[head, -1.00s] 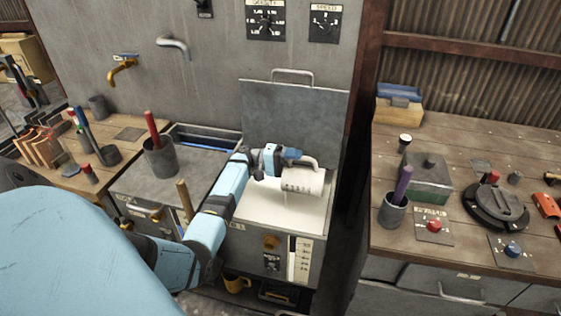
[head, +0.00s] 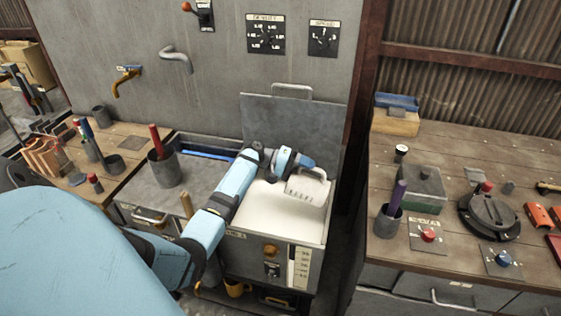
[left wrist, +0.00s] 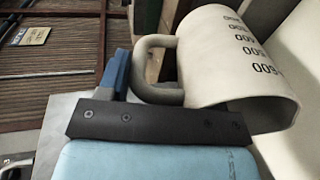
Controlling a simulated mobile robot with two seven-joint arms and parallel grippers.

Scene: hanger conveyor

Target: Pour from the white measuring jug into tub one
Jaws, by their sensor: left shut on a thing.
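The white measuring jug (head: 308,188) is tipped over above an open tub (head: 318,237) of whitish liquid. My left gripper (head: 296,163) is shut on the jug's handle. In the left wrist view the handle (left wrist: 150,62) sits by the dark gripper plate, and the jug (left wrist: 225,55) shows upside-down black marks and an open mouth facing low. I cannot make out a stream from it or anything left inside. I see no label reading tub one. My right gripper is not in view.
A raised grey lid (head: 318,125) stands behind the tub. A red-handled tool stands in a dark cup (head: 163,168) to the left. A workbench (head: 460,265) to the right holds a purple-handled tool in a cup (head: 388,221) and a grey box (head: 420,190).

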